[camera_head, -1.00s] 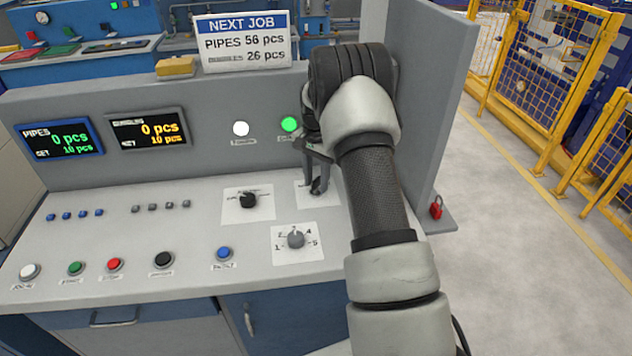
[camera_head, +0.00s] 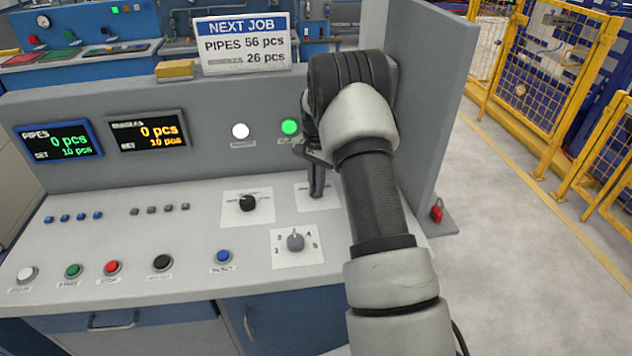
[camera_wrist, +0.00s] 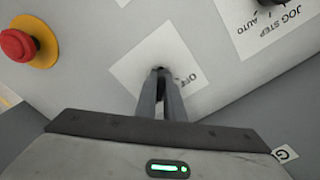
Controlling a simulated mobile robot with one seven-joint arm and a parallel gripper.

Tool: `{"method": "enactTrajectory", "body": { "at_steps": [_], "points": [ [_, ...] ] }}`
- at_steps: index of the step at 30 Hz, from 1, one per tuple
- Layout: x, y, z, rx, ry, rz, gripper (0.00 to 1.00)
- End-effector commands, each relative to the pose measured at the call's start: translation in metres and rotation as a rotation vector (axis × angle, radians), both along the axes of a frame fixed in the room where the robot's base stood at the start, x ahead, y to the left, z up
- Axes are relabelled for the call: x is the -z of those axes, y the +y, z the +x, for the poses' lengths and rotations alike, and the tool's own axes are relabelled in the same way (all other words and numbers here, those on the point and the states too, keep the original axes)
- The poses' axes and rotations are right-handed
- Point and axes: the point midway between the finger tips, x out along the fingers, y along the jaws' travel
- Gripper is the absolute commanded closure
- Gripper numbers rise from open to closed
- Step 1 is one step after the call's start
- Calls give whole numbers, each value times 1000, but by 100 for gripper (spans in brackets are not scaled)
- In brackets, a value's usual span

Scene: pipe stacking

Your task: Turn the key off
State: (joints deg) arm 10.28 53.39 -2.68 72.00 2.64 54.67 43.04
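The key switch's white plate (camera_wrist: 182,60) lies on the sloped console, with "OFF" printed at its right side in the wrist view. In the head view this plate (camera_head: 330,203) is partly covered by my gripper and arm. My gripper (camera_wrist: 160,73) points down at the middle of the plate, its two fingers close together. In the head view the gripper (camera_head: 317,193) stands over the same spot. The fingertips are closed around the small dark key (camera_wrist: 161,69), which is almost wholly hidden between them, so its turn angle cannot be read.
A black selector knob (camera_head: 248,203) sits left of the key and a grey numbered dial (camera_head: 295,241) in front. A red emergency button (camera_wrist: 17,45) is close by in the wrist view. A green lamp (camera_head: 289,127) is lit on the back panel. A side wall (camera_head: 430,90) rises at right.

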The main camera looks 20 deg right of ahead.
Motion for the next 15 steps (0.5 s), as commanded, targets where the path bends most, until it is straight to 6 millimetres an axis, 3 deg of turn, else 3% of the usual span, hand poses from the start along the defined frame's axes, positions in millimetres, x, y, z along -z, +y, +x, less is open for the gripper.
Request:
{"method": "enactTrajectory", "body": {
  "at_steps": [8, 15],
  "points": [
    [0, 0, 0, -14, 0, 0, 100],
    [0, 0, 0, -278, -1, 1, 100]
  ]
}}
